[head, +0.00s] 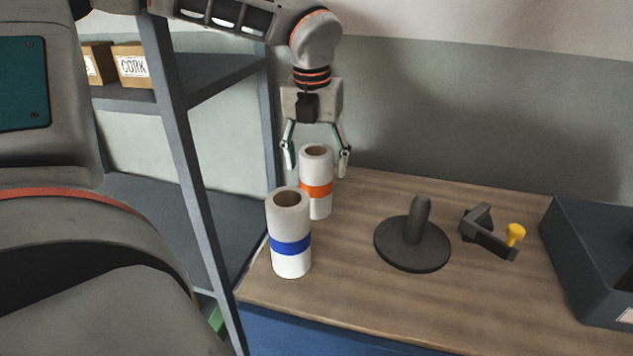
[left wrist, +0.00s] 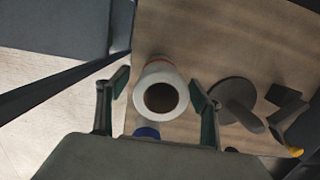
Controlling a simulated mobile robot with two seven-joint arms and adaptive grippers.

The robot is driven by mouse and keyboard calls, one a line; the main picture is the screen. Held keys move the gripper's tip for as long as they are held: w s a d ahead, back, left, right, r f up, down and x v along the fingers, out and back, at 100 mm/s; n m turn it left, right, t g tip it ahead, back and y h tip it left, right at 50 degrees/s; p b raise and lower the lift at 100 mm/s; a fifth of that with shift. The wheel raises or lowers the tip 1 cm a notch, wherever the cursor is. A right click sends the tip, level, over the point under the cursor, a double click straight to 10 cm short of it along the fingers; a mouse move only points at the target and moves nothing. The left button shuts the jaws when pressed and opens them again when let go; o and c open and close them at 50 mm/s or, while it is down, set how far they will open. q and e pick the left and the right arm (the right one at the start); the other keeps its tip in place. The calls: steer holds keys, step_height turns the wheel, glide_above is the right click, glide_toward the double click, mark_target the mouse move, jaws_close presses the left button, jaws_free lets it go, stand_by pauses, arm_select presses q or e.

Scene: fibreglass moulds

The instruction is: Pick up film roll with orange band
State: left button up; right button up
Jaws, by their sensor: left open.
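The film roll with the orange band (head: 316,189) stands upright on the wooden table, near its left end, behind the roll with the blue band (head: 290,245). My left gripper (head: 317,172) points down, open, with its fingers on either side of the orange-banded roll's top. In the left wrist view the orange-banded roll (left wrist: 160,92) shows end-on between the open fingers, with a gap on each side. The blue-banded roll (left wrist: 147,132) is mostly hidden behind my gripper body there. My right gripper is not in view.
A dark round stand with a short post (head: 414,240) is right of the rolls. A clamp with a yellow knob (head: 490,234) and a dark bin (head: 590,262) lie further right.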

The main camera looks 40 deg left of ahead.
arm_select(q)
steer(key=shift+w+f, duration=0.1)
steer(key=shift+f, duration=1.9)
steer(key=shift+r, duration=0.1)
steer(key=c, duration=1.6)
steer(key=shift+o, duration=0.2)
